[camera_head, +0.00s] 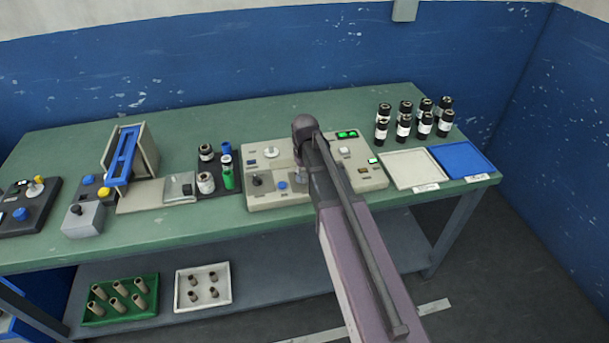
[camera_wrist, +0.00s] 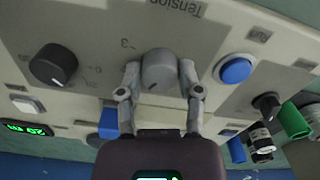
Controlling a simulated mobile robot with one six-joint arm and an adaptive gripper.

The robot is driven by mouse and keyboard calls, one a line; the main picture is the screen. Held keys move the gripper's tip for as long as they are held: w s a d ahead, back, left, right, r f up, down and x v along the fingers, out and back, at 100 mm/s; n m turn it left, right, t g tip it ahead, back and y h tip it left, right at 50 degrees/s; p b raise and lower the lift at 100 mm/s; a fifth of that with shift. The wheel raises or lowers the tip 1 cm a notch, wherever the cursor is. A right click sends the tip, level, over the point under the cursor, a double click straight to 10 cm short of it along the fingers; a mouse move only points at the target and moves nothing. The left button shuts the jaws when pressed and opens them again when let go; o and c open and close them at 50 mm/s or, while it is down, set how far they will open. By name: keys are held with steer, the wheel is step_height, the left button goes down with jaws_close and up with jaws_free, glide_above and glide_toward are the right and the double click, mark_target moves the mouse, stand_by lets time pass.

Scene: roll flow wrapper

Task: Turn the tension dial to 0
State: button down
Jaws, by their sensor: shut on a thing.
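The tension dial (camera_wrist: 159,66) is a round grey knob on the beige control panel (camera_head: 262,195), under an upside-down "Tension" label in the wrist view. A "3" shows by its scale; a small dark mark is on the knob's face. I cannot tell which number it points to. My gripper (camera_wrist: 159,78) is shut on the tension dial, with one finger on each side of it. In the head view my gripper (camera_head: 299,175) is over the middle of the panel, and my arm hides most of the dial.
Beside the dial are a black knob (camera_wrist: 53,66), a blue button (camera_wrist: 235,69) and another black control (camera_wrist: 267,104). Green and dark rolls (camera_head: 227,178) stand left of the panel. White (camera_head: 412,183) and blue (camera_head: 466,172) trays and several dark bottles are at right.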

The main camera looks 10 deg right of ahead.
steer(key=n, duration=0.5)
steer(key=shift+n, duration=0.3)
steer(key=n, duration=0.4)
steer(key=shift+n, duration=0.4)
steer(key=shift+c, duration=1.3)
jaws_free()
steer(key=shift+m, duration=0.4)
